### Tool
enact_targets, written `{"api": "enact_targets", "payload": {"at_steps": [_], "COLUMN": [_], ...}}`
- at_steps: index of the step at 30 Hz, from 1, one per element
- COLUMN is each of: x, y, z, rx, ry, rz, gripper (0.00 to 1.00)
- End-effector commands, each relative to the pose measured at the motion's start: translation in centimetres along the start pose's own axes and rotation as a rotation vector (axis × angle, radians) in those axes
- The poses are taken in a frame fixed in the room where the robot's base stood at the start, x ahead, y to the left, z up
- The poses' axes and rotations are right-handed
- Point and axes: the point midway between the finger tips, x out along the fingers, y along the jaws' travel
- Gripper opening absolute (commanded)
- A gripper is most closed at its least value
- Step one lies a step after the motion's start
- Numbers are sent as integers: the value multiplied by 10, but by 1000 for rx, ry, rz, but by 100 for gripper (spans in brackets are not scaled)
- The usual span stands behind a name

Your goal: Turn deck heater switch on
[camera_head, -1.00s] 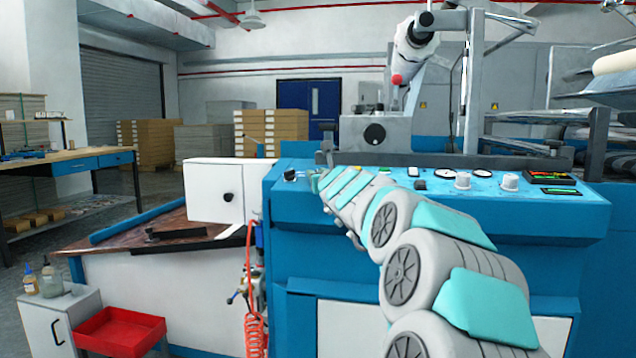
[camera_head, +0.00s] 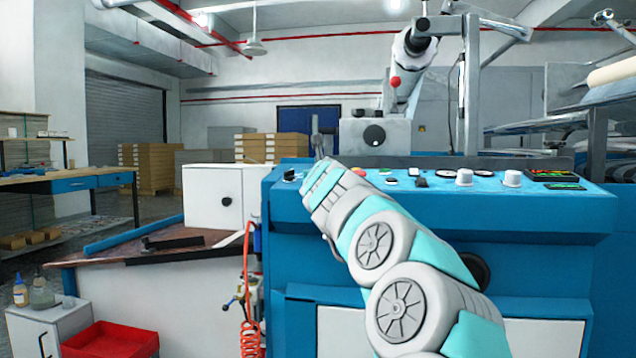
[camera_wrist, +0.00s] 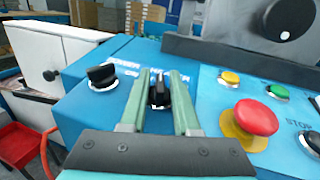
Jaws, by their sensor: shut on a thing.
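In the wrist view, my gripper (camera_wrist: 160,100) has its two pale green fingers on either side of a black rotary switch (camera_wrist: 158,90) on the blue panel, closed on its knob. The knob's grip ridge points roughly away from me. The lettering behind it is mostly covered by the fingers, so I cannot read its name. A second black rotary switch (camera_wrist: 102,76) stands just to the left, its ridge turned more sideways, near lettering that looks like POWER. In the head view my arm hides the gripper and the held switch; the left switch (camera_head: 289,175) shows.
A red mushroom button (camera_wrist: 256,117) on a yellow base sits right of my gripper, with yellow (camera_wrist: 229,78) and green (camera_wrist: 278,91) buttons behind. A grey metal housing (camera_wrist: 250,45) rises behind the panel. A white cabinet (camera_wrist: 50,50) stands left.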

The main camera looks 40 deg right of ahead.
Motion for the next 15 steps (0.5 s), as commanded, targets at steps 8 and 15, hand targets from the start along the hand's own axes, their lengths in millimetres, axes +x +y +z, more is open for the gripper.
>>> {"api": "enact_targets", "payload": {"at_steps": [8, 15], "x": [1, 1], "y": [2, 2], "z": [-5, -6], "rx": [11, 20], "ry": [3, 4], "rz": [-50, -104], "gripper": [0, 0]}}
